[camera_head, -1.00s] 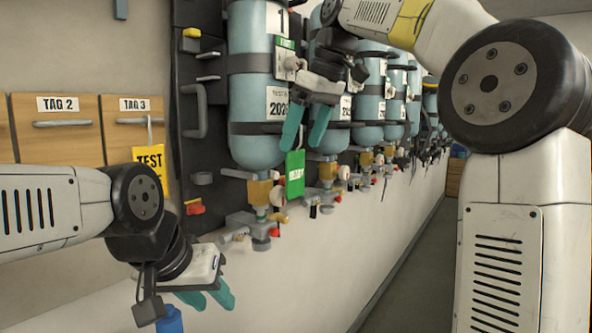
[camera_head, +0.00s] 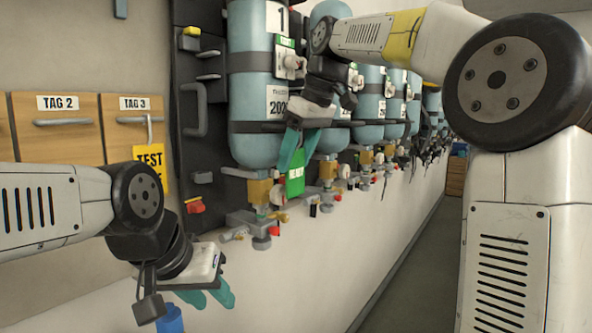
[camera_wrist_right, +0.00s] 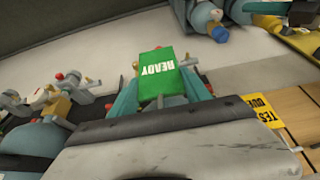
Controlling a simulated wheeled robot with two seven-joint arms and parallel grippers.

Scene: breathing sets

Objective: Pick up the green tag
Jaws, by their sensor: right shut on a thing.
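The green tag (camera_head: 295,182), marked READY, hangs at the valve below the first teal cylinder (camera_head: 258,100). My right gripper (camera_head: 297,160) points down at it, with its teal fingers shut on the tag's upper part. In the right wrist view the tag (camera_wrist_right: 160,75) lies between the teal fingertips (camera_wrist_right: 157,98), its printed face towards the camera. Whether its loop is still on the valve is hidden. My left gripper (camera_head: 213,297) is low at the left, its teal fingers apart, with nothing seen between them.
Several more cylinders and valves (camera_head: 330,170) run along the wall to the right. A blue object (camera_head: 171,319) stands below my left gripper.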

